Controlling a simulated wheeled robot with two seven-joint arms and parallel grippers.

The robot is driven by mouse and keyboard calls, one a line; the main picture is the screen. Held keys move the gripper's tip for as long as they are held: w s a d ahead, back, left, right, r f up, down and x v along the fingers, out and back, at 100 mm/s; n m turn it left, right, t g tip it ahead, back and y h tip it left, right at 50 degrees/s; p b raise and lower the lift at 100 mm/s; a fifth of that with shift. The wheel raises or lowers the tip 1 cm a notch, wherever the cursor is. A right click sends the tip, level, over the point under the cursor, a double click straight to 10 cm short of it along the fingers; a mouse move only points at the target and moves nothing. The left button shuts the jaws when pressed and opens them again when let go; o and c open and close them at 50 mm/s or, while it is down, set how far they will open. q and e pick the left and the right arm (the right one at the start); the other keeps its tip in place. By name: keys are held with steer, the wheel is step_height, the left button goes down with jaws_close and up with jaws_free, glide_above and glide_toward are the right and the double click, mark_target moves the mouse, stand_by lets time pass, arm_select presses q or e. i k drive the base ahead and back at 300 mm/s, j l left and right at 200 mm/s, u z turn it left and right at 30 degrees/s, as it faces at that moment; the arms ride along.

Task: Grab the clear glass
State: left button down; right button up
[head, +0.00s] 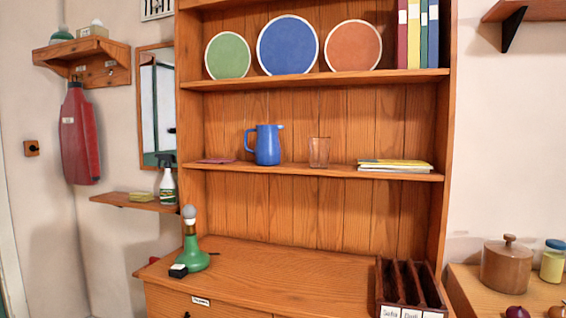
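The clear glass (319,152) stands upright on the middle shelf of the wooden hutch. The wood behind shows through it. A blue jug (267,145) stands to its left, with a gap between them. A small stack of yellow and white books or papers (395,165) lies to its right. Neither of my grippers shows in the head view.
The middle shelf (300,170) has free room around the glass. The hutch counter (290,262) holds a green lamp base (191,245) at left and a dark divided rack (408,285) at right. Plates (288,45) and binders (418,35) stand on the shelf above.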

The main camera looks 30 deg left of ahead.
mark_target(320, 147)
steer(key=u, duration=0.9)
